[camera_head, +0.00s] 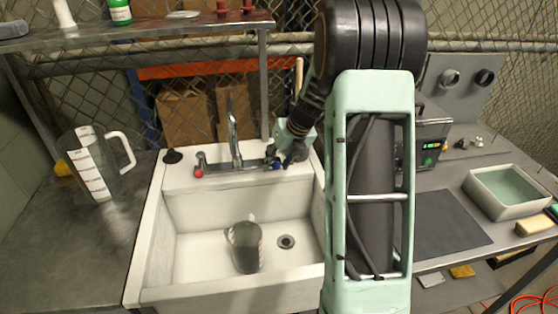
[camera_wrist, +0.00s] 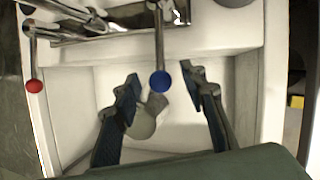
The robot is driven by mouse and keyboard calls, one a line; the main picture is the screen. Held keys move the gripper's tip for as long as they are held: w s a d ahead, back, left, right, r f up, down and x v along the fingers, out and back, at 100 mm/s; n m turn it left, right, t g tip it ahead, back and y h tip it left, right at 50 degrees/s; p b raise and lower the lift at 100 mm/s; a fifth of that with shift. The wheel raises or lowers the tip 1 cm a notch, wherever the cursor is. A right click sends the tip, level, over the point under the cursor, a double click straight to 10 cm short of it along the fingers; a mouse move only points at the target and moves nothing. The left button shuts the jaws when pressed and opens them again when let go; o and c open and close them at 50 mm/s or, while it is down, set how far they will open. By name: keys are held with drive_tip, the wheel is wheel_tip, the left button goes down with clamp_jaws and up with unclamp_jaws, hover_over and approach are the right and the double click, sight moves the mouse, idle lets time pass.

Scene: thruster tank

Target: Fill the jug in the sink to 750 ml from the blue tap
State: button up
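A clear jug (camera_head: 246,248) stands in the white sink (camera_head: 190,215), left of the drain. It shows partly in the wrist view (camera_wrist: 142,124). Its water level cannot be read. The blue tap handle (camera_head: 276,165) is right of the spout (camera_head: 234,130); the red tap handle (camera_head: 198,172) is on the left. In the wrist view the blue knob (camera_wrist: 160,82) ends a metal lever between my open fingers. My gripper (camera_wrist: 161,77) is open, with a gap on both sides of the knob; depth contact cannot be told. In the head view my gripper (camera_head: 290,153) is beside the blue handle.
A larger clear measuring jug (camera_head: 92,172) with white labels stands on the left counter. A black stopper (camera_head: 172,156) sits on the sink's back left corner. A green-lit box (camera_head: 432,140), a dark mat (camera_head: 447,224) and a pale tray (camera_head: 482,200) are right.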

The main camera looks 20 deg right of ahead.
drive_tip(key=shift+c, duration=0.3)
clamp_jaws()
idle(0.6)
drive_tip(key=shift+w+d+p, duration=0.15)
drive_tip(key=shift+d+p, duration=0.45)
drive_tip(key=shift+d, duration=1.95)
